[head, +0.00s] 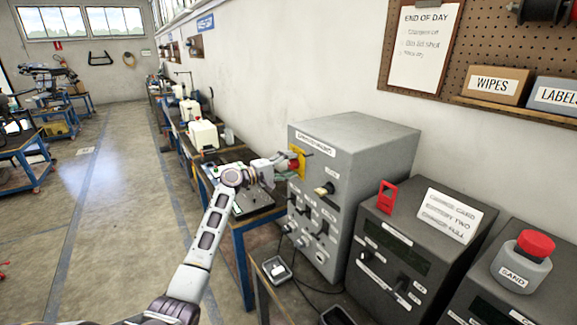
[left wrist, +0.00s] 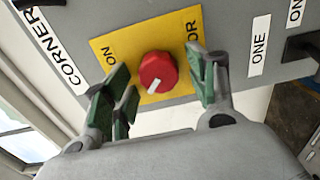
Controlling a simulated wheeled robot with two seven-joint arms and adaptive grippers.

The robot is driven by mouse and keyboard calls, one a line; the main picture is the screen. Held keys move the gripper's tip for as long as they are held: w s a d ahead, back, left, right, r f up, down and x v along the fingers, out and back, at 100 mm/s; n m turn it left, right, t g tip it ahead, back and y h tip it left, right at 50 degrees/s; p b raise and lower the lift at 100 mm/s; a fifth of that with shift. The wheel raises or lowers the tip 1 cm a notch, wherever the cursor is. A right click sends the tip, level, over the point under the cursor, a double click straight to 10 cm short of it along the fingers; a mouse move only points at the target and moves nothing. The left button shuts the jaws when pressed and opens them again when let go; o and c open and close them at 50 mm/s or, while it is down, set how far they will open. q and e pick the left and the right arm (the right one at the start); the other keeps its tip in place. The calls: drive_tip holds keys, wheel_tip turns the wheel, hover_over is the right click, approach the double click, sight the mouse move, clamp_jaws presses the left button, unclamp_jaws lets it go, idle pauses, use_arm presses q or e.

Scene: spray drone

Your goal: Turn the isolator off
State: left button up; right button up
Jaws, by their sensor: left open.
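The isolator is a red round knob (left wrist: 158,71) on a yellow plate (left wrist: 188,23), on the side of a grey cabinet (head: 342,168). In the left wrist view a white mark on the knob points toward the lower left. "ON" is printed on the plate, left of the knob; a second, partly covered word is at its right. My left gripper (left wrist: 160,72) is open, with green-padded fingers on either side of the knob. I cannot tell whether they touch it. In the head view the left gripper (head: 282,163) reaches the yellow plate (head: 299,157) and hides part of it. My right gripper is out of view.
A bench with white containers runs along the wall.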

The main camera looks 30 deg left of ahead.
use_arm(q)
drive_tip(key=v, duration=1.2)
idle(0.5)
idle(0.4)
